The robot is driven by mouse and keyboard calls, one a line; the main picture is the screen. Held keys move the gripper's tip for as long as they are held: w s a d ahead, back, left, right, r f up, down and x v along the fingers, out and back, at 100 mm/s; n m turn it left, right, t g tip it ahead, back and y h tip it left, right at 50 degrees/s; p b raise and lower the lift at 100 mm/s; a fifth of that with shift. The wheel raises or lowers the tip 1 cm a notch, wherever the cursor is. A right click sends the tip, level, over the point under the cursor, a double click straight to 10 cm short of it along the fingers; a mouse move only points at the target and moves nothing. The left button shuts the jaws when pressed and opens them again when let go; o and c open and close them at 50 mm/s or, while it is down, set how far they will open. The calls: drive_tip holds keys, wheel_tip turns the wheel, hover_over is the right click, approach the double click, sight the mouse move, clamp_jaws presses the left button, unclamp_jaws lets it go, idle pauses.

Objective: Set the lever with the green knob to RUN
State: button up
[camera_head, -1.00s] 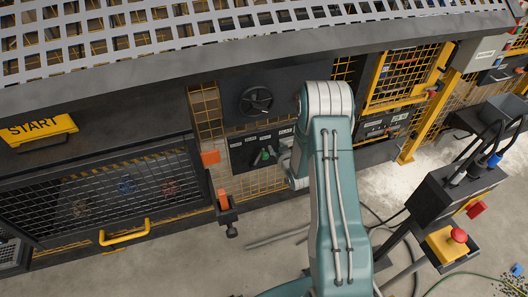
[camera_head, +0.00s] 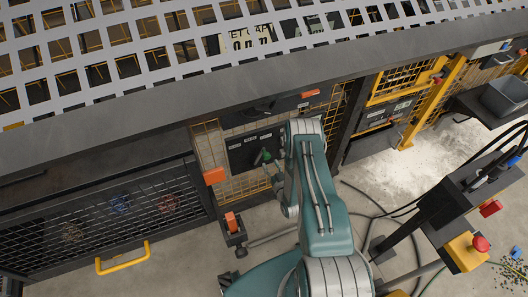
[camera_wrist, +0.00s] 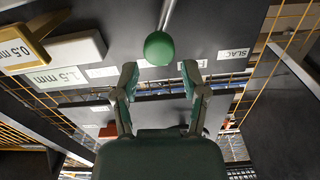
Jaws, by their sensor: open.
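The green knob (camera_wrist: 158,48) sits on the end of a thin metal lever, just beyond my fingertips in the wrist view. My gripper (camera_wrist: 159,74) is open, with one finger to each side below the knob; I cannot tell whether either touches it. The dark lever panel (camera_head: 238,157) carries several white labels. One label (camera_wrist: 233,54) reads SLAC, partly cut off; the others are too small or blurred to read, so I cannot make out RUN. In the head view the green knob (camera_head: 266,154) is small, beside my gripper.
Tags marked 0.5 mm (camera_wrist: 16,47) and 1.5 mm (camera_wrist: 55,79) stick out at the left of the wrist view. An orange block (camera_head: 214,176) is left of the panel. A metal ledge (camera_head: 190,90) overhangs it. A pedestal with a red button (camera_head: 480,243) stands right.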

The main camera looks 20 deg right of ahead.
sight(268, 158)
drive_tip(key=w, duration=0.7)
drive_tip(key=shift+c, duration=0.3)
